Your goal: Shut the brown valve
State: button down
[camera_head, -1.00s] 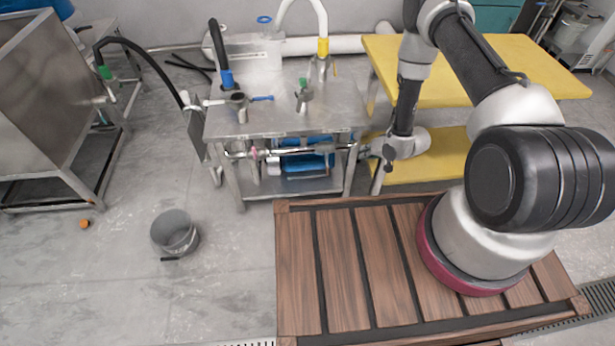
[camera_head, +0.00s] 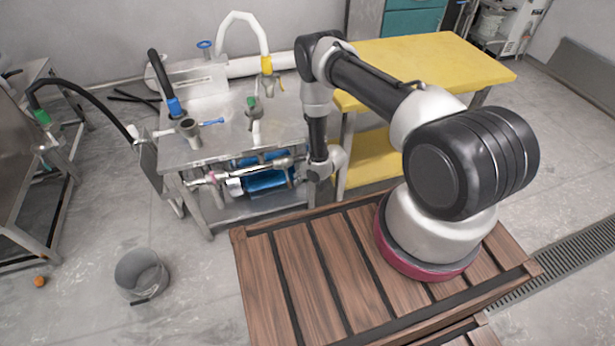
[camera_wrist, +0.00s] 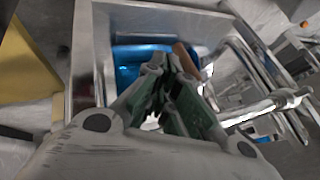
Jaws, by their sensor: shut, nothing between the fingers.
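A brown bar (camera_wrist: 186,58), which looks like the brown valve's handle, stands tilted just past my fingertips and slightly to their right in the wrist view. My gripper (camera_wrist: 165,68) is shut and empty, its dark green finger pads close together at the tips. Whether the tips touch the brown bar cannot be told. In the head view my arm's end is low at the right front side of the metal bench (camera_head: 222,150), beside its lower pipes (camera_head: 262,166). The brown valve cannot be made out there.
A blue unit (camera_head: 265,180) sits under the bench top, behind the pipes. A yellow table (camera_head: 425,65) stands close on the right of my arm. A grey bucket (camera_head: 140,273) stands on the floor at left. Hoses and taps rise above the bench.

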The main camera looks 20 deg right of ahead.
aim_at(289, 184)
jog(key=shift+w+a, duration=0.1)
jog(key=shift+a, duration=0.4)
jog(key=shift+w+a+f, duration=0.1)
jog(key=shift+a+f, duration=0.15)
jog(key=shift+a, duration=0.45)
